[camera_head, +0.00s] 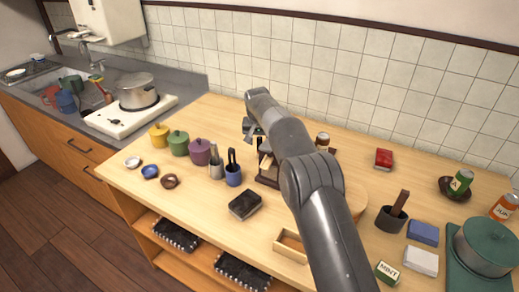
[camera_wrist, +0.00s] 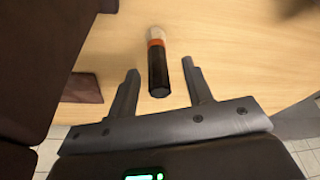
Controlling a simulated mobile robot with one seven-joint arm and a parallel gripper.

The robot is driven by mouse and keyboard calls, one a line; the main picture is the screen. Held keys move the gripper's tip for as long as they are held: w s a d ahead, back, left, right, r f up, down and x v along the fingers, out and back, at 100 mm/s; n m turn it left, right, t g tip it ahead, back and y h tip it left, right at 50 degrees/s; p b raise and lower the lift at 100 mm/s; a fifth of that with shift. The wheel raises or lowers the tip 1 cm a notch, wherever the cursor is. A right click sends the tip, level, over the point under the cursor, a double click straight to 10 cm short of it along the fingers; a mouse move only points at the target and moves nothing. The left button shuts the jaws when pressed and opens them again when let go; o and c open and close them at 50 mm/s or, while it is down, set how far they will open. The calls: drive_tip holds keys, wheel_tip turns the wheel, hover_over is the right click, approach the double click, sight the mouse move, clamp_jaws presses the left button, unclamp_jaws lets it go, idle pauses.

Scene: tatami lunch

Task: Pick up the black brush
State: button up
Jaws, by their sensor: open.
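The black brush (camera_wrist: 157,68) lies on the light wood counter in the wrist view. It has a dark handle, an orange band and a pale tip pointing to the top of the picture. My gripper (camera_wrist: 160,70) is open, with one finger on each side of the dark handle and gaps on both sides. Nothing is held. In the head view my gripper (camera_head: 251,131) is at the back of the counter, partly behind my arm, and I cannot make out the brush there.
A large dark brown object (camera_wrist: 45,50) stands close at left in the wrist view. In the head view a dark wooden holder (camera_head: 268,181) stands beside my arm, with a blue cup (camera_head: 233,177) of utensils left of it. The tiled wall (camera_head: 300,90) is close behind.

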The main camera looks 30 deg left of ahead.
drive_tip(key=shift+c, duration=0.3)
clamp_jaws()
